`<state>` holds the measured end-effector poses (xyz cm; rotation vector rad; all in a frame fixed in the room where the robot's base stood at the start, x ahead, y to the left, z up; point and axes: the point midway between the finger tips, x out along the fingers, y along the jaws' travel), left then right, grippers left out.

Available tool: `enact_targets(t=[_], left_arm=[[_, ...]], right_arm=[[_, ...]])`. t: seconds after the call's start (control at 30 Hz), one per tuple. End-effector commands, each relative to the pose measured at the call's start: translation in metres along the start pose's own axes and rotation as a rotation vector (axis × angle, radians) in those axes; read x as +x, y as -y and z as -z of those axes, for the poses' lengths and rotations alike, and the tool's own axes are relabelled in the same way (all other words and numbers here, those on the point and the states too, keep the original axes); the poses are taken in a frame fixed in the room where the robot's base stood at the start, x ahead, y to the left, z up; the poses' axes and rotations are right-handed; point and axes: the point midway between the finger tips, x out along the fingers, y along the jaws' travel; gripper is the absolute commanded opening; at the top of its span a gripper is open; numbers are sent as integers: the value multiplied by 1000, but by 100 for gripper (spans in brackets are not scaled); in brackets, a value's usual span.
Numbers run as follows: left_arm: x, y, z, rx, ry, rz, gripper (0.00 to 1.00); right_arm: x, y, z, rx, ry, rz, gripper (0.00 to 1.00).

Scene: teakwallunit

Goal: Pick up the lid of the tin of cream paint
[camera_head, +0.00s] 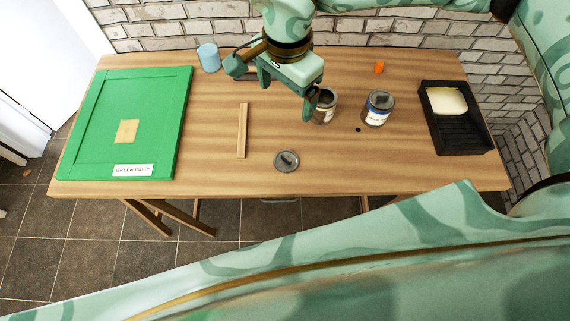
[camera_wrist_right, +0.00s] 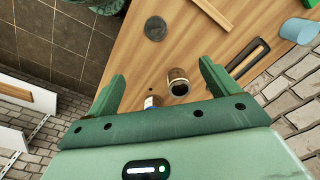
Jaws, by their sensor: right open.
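A round grey lid (camera_head: 287,161) lies flat on the table near its front edge; it also shows in the right wrist view (camera_wrist_right: 155,28). An open tin (camera_head: 327,106) with a dark inside stands behind it and also shows in the wrist view (camera_wrist_right: 178,84). A blue-and-white labelled tin (camera_head: 377,112), its top grey, stands to the right. I cannot tell which tin holds cream paint. My right gripper (camera_head: 287,100) is open and empty above the table, one finger in front of the open tin in the head view. My left gripper is not in view.
A green panel (camera_head: 90,110) covers the table's left side. A wooden stick (camera_head: 242,130) lies beside it. A blue cup (camera_head: 209,57) stands at the back. An orange object (camera_head: 379,67) and a black tray (camera_head: 462,137) with a cream pad are at the right. A brick wall stands behind.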

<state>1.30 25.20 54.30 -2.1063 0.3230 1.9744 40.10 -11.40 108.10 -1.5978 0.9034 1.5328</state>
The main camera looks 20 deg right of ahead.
Motion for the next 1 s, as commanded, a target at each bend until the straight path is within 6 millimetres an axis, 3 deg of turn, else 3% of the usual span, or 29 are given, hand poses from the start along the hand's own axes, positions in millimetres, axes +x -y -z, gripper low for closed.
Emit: enact_targets(t=[0.03, 0.2, 0.43, 0.73, 1.0], left_arm=[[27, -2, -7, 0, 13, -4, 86], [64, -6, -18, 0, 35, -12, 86], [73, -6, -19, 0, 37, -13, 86], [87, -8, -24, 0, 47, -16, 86], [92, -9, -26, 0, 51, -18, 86]], right_arm=[[33, 0, 0, 0, 7, -13, 87], [80, 1, 0, 0, 19, -34, 87], [107, 0, 0, 0, 23, -40, 87], [178, -3, -2, 1, 22, -40, 87], [203, -5, -3, 1, 21, -38, 87]])
